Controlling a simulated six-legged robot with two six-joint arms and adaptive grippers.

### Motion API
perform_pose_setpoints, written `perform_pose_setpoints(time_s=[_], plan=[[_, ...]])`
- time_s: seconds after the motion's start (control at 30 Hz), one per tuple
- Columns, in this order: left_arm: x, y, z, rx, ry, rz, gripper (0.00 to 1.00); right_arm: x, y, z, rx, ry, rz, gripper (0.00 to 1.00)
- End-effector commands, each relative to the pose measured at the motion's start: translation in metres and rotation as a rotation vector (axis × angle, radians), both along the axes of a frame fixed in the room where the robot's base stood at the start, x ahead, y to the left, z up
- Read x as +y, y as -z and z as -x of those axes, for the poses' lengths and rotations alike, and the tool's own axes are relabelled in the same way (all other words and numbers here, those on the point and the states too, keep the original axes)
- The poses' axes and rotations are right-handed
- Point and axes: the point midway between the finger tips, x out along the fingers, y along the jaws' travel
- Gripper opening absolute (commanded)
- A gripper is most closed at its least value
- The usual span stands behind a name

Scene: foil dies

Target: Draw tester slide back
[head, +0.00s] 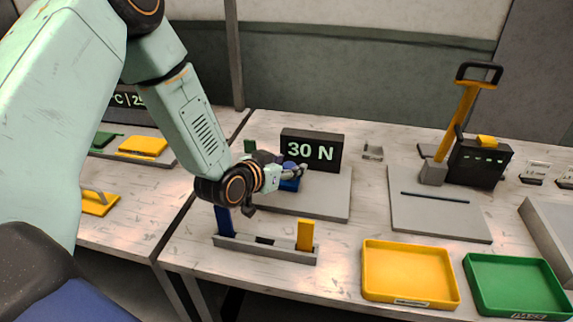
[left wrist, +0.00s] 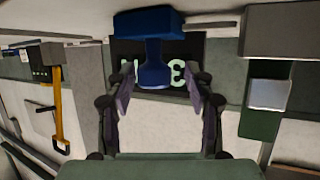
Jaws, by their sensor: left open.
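The tester has a dark display reading "30 N" (head: 312,150) at the back of a grey base plate (head: 318,207). Its blue slide (head: 290,184) is at the plate's left, partly hidden by my left gripper (head: 284,172). In the left wrist view, the blue slide (left wrist: 152,62) shows as a wide block with a narrower stem. My left gripper (left wrist: 160,88) is open, a finger on each side of the stem's end, with gaps visible on both sides. Whether the stem lies fully between the fingertips in depth is unclear. My right gripper is not in view.
A grey rack with a blue block (head: 222,218) and a yellow block (head: 305,235) stands in front of the tester. A yellow tray (head: 410,300) and a green tray (head: 515,312) lie front right. A press with a yellow lever (head: 461,115) stands behind them.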

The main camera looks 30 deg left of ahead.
Motion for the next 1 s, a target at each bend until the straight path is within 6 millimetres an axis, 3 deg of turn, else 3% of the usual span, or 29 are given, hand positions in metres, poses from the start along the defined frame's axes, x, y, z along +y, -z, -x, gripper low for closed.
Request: perform_pose_setpoints(time_s=[0.33,0.8,1.0], plan=[[0.001,-0.009,0.0,-0.003,0.001,0.001,0.53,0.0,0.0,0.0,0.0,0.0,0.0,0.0],[0.0,-0.083,0.0,-0.004,0.001,0.0,0.53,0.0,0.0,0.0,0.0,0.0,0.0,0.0],[0.0,-0.098,0.0,0.0,0.001,-0.001,0.53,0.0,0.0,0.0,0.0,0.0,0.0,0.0]])
